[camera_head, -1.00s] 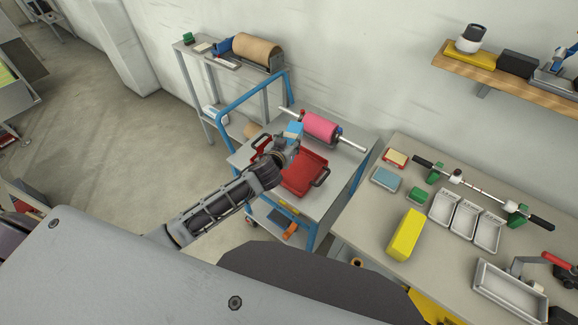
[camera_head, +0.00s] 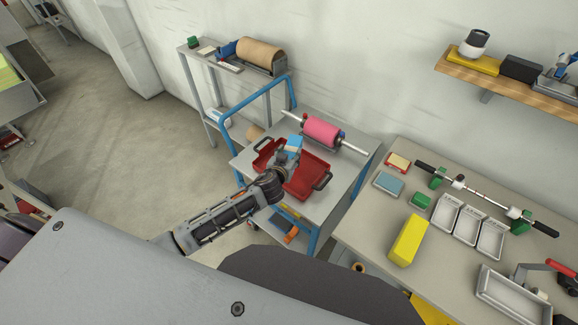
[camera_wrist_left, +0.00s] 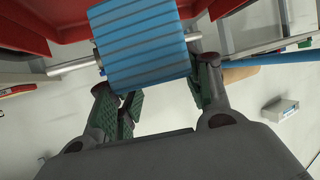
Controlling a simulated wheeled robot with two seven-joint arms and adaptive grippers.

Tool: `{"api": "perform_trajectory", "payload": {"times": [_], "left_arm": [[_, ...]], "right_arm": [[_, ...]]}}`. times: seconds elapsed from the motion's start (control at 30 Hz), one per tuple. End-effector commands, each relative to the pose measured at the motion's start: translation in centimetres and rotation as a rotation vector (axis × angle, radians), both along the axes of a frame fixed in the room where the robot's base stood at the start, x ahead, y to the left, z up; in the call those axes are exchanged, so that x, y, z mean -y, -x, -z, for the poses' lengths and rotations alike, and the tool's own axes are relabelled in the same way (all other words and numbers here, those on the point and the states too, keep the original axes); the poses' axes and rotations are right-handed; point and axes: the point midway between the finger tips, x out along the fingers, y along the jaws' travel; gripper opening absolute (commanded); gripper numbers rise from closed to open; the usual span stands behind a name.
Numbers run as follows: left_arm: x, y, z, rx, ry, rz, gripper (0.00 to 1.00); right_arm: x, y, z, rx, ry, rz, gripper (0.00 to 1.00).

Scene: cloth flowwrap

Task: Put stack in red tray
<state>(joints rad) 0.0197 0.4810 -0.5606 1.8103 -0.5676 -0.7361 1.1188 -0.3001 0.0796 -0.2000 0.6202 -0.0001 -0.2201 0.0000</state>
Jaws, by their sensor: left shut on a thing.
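The blue stack (camera_head: 294,143) is held in my left gripper (camera_head: 289,153), over the red tray (camera_head: 315,172) in the head view. The left wrist view shows the stack (camera_wrist_left: 143,45) as a blue ribbed block between the green-padded fingers of the left gripper (camera_wrist_left: 160,95). The red tray (camera_wrist_left: 30,38) shows behind it at the top edge. The tray has dark handles and sits on a grey cart top. Whether the stack touches the tray is unclear. My right gripper is not in view.
A pink roll (camera_head: 320,132) on a metal bar lies behind the tray on the cart, which has a blue frame (camera_head: 226,121). The bench (camera_head: 375,215) at right holds a yellow block (camera_head: 408,240), white trays (camera_head: 467,222) and green blocks. A shelf with a brown roll (camera_head: 257,54) stands behind.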

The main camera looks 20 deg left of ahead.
Motion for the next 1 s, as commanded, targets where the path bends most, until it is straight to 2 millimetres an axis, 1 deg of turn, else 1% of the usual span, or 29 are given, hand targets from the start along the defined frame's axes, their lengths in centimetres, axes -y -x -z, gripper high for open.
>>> {"api": "perform_trajectory", "payload": {"times": [0.03, 0.1, 0.2, 0.57, 0.67, 1.0], "left_arm": [[0.0, 0.0, 0.7, -0.001, -0.002, 0.000, 0.21], [0.0, 0.0, 1.4, 0.000, -0.002, 0.000, 0.21], [0.0, 0.0, 2.1, 0.000, 0.000, 0.000, 0.21], [0.0, 0.0, 2.3, 0.001, 0.000, 0.000, 0.21], [0.0, 0.0, 2.7, 0.000, 0.000, 0.000, 0.21], [0.0, 0.0, 5.7, -0.001, 0.000, 0.000, 0.21]], "right_arm": [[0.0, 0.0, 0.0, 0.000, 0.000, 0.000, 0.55], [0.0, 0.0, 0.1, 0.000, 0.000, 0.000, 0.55], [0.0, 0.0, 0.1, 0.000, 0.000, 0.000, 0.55], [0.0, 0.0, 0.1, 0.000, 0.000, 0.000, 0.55], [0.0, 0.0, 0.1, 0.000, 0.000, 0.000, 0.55], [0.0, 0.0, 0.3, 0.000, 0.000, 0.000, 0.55]]}}
